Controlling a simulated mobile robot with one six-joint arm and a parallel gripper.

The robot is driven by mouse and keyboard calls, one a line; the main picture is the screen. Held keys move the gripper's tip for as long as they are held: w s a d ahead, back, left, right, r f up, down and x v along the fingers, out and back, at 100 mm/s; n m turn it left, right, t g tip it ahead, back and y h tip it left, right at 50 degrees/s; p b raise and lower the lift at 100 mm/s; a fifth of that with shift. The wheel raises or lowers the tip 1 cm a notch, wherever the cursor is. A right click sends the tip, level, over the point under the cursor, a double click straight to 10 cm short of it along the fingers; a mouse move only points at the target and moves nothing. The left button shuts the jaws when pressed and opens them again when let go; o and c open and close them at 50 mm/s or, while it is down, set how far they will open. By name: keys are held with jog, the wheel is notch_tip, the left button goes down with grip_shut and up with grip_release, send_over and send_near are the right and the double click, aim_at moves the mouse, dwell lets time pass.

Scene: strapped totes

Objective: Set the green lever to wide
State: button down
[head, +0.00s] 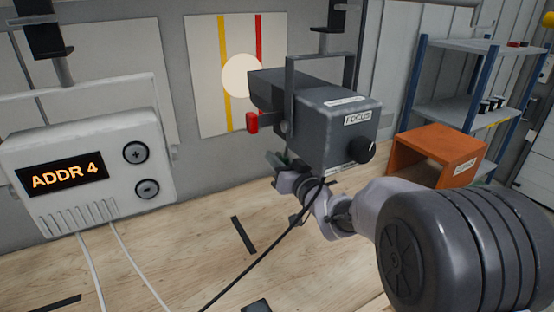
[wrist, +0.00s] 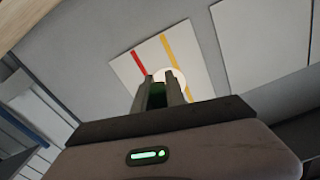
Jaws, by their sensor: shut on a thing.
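The dark grey lamp (head: 335,120) hangs from a bracket, with a FOCUS label and a black knob on its near face. My gripper (head: 275,165) is under the lamp's left side, partly hidden by the lamp and my own wrist. In the wrist view, my gripper (wrist: 162,82) has its fingers closed around the green lever (wrist: 157,96). Only a dark green strip of the lever shows between the fingers. The lever's setting marks are not visible. A red lever (head: 251,122) sticks out on the lamp's left side, just above my gripper.
A white panel (head: 205,85) with yellow and red stripes carries a round light spot. A white ADDR 4 box (head: 90,165) hangs at left. An orange open box (head: 410,150) and a blue shelf rack (head: 465,85) stand at right. A black cable (head: 265,252) crosses the wooden floor.

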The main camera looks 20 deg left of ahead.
jog(key=shift+d+f, duration=0.1)
jog(key=w+d+n+b, duration=0.2)
jog(key=w+d+n, duration=0.4)
jog(key=w+n, duration=0.1)
jog(key=shift+r+b, duration=0.35)
jog(key=shift+r, duration=0.1)
dwell(0.4)
jog(key=c, duration=1.4)
grip_release()
jog(key=shift+o, duration=0.2)
